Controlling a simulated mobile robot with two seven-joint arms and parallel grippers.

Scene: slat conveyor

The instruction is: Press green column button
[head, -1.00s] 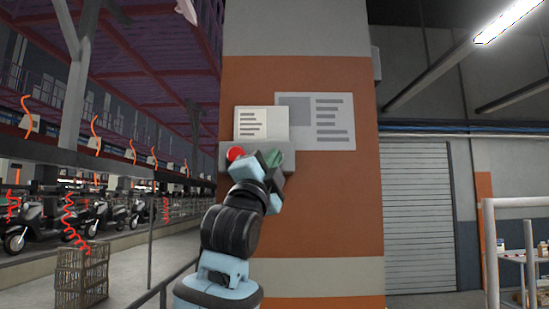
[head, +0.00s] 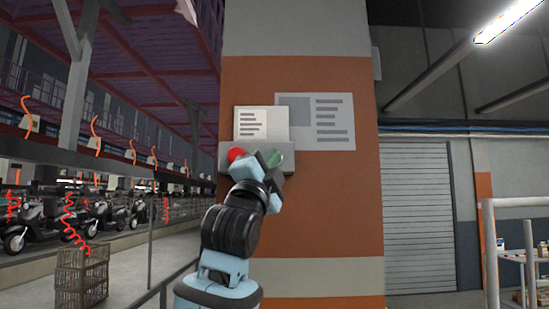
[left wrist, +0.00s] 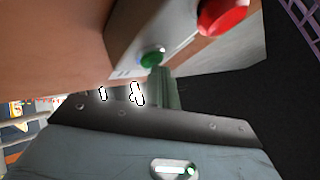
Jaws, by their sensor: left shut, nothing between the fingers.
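A grey control box (head: 310,158) is mounted on the orange and grey column. Its red button (head: 236,154) is on the left, and its green button (head: 276,157) shows partly behind my left gripper (head: 268,159). In the left wrist view the green button (left wrist: 152,58) and the larger red button (left wrist: 222,14) stand out from the box. The shut fingers (left wrist: 160,74) of my left gripper are empty, with their tips right at the green button's lower edge. I cannot tell whether they touch it. My right gripper is not in view.
A white notice (head: 262,122) and a larger grey sign (head: 330,122) are on the column above the box. A roller shutter (head: 420,215) is to the right. A wicker crate (head: 82,275) and several scooters are at the left.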

